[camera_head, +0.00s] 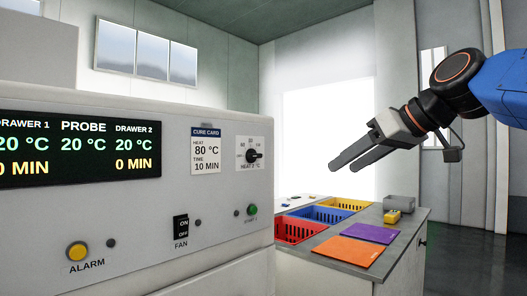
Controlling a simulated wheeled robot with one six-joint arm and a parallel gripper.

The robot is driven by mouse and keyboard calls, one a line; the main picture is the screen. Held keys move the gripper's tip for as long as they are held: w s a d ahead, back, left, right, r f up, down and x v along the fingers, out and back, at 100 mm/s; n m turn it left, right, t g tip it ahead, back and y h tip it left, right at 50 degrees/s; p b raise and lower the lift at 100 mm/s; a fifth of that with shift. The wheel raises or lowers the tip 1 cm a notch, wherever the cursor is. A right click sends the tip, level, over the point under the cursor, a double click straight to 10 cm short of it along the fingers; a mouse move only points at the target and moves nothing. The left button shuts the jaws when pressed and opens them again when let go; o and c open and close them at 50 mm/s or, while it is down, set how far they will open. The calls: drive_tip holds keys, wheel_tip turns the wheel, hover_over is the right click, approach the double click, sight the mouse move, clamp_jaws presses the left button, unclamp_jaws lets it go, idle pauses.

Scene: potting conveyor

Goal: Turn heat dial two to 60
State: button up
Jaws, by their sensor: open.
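Heat dial two (252,155) is a black knob on a white scale plate at the right end of the machine's front panel, labelled HEAT 2. The plate has small marks around the knob, and one reads like 60. The knob's exact setting is too small to tell. My gripper (343,167) is in the air to the right of the panel, with its two dark fingers parted and pointing left and down. It is empty and apart from the dial.
A cure card (206,150) reads heat 80 °C, time 10 min. The display (80,148) shows 20 °C readings. A fan switch (181,228), green button (252,210) and yellow alarm button (77,251) are on the panel. A counter (395,255) with coloured baskets stands right.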

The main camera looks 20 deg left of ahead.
drive_tip(key=a+r+n+g+y, duration=0.1)
drive_tip(key=a+r+n+y, duration=0.2)
drive_tip(key=a+r, duration=0.55)
approach(254, 156)
drive_tip(key=x, duration=0.2)
drive_tip(key=w+x, duration=0.1)
drive_tip(key=x, duration=0.2)
drive_tip(key=r+x, duration=0.1)
drive_tip(key=x, duration=0.2)
drive_tip(key=shift+w+d, duration=0.15)
drive_tip(key=shift+w, duration=0.1)
drive_tip(key=c, duration=1.1)
